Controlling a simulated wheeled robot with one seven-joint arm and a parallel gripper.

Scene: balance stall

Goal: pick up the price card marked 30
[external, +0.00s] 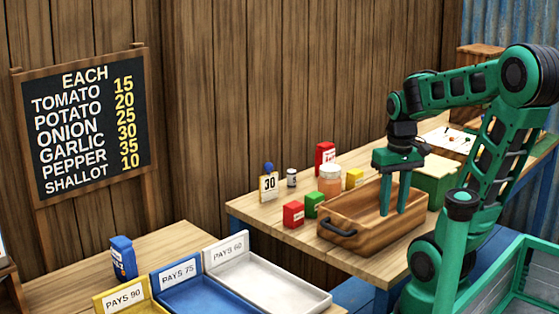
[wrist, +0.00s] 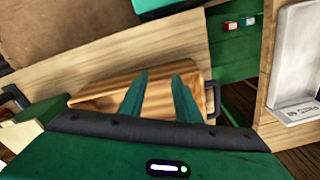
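The price card marked 30 (external: 269,185) stands upright near the back left of the wooden table, with a blue knob showing above its top edge. My gripper (external: 391,213) points down over the wooden crate (external: 345,233), to the right of the card and well apart from it. Its two green fingers are apart with nothing seen between them. In the wrist view my gripper (wrist: 163,92) also has its fingers spread, over the wooden crate (wrist: 95,97). I cannot make out the card in the wrist view.
Near the card stand a small white jar (external: 292,178), a red box (external: 293,214), a green box (external: 313,203), a larger jar (external: 330,180), a tall red box (external: 325,155) and a yellow box (external: 354,178). Trays marked PAYS, such as the white one (external: 270,285), lie front left.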

